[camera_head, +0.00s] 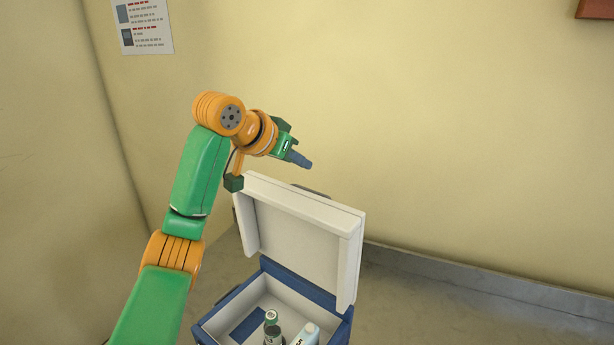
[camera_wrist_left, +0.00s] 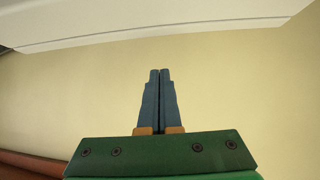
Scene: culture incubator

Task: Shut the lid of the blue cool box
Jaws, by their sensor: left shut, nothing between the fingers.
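The blue cool box (camera_head: 267,273) stands on the floor at the bottom centre of the head view. Its white lid (camera_head: 300,232) is open and stands up at the back of the box. My left gripper (camera_head: 308,165) is shut and empty, above the lid's top edge and apart from it in the picture. In the left wrist view its two fingers (camera_wrist_left: 158,74) lie together. A pale lid-like edge (camera_wrist_left: 150,22) crosses the top of that view. My right gripper is not in view.
A notice (camera_head: 143,27) hangs at the upper left. Floor right of the box is clear.

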